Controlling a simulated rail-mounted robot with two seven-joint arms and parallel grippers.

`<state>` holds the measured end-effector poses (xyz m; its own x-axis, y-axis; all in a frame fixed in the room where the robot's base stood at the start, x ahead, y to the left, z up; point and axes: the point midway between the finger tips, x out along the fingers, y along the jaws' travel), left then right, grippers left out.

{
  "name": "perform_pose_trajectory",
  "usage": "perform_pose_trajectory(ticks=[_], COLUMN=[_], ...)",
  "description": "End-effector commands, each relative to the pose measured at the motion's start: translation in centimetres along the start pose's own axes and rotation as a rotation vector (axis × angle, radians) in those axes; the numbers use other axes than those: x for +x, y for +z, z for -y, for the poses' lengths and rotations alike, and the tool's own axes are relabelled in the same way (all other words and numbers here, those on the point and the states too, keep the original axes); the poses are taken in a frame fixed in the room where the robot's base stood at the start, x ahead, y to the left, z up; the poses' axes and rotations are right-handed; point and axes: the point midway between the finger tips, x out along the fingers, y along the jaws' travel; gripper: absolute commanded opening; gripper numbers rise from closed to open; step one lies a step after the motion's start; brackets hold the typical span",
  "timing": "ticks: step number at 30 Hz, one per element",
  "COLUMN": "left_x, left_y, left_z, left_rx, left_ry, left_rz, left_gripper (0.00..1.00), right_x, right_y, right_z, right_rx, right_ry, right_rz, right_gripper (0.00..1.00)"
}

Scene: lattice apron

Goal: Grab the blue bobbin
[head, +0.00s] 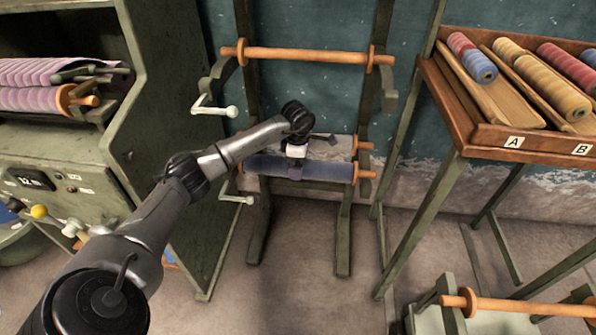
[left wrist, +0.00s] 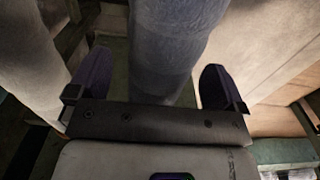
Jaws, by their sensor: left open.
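The blue bobbin (head: 330,171), a long blue-grey roll with orange end pins, lies level across the lower part of the green rack. It also shows in the left wrist view (left wrist: 172,45), running between my two fingers. In the left wrist view the left gripper (left wrist: 154,85) is open, with one dark finger on each side of the roll. Whether the fingers touch it I cannot tell. My wrist hides part of the bobbin in the head view. My right gripper is not in view.
An empty orange roller (head: 305,55) spans the rack above, with white crank handles (head: 216,109) at the left. A green machine (head: 165,120) stands left. A wooden tray (head: 465,125) of coloured spools stands right. Another orange roller (head: 520,305) sits low at front right.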

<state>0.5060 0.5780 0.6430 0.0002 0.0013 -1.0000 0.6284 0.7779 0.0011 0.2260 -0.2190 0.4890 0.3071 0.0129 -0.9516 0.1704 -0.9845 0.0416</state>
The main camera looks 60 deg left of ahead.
Motion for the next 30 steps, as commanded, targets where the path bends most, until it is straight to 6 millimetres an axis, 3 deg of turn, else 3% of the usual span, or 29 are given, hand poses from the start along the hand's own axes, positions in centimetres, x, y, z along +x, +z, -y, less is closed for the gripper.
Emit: perform_pose_trajectory(ticks=[1,4,13,30], left_x=[1.3,2.5,2.7,2.7], left_y=[0.0,0.0,0.0,0.0], left_z=[0.0,0.0,0.0,0.0], left_rx=[0.0,0.0,0.0,0.0], left_ry=[-0.002,-0.001,0.0,0.0], left_rz=[0.0,0.0,0.0,0.0], left_gripper=[0.97,0.97,0.97,0.43], right_x=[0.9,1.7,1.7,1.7], right_y=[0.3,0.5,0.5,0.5], right_z=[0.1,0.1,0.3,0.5], right_rx=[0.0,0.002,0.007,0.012], right_ry=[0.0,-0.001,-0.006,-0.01], right_rz=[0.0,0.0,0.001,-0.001], right_gripper=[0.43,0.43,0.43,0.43])
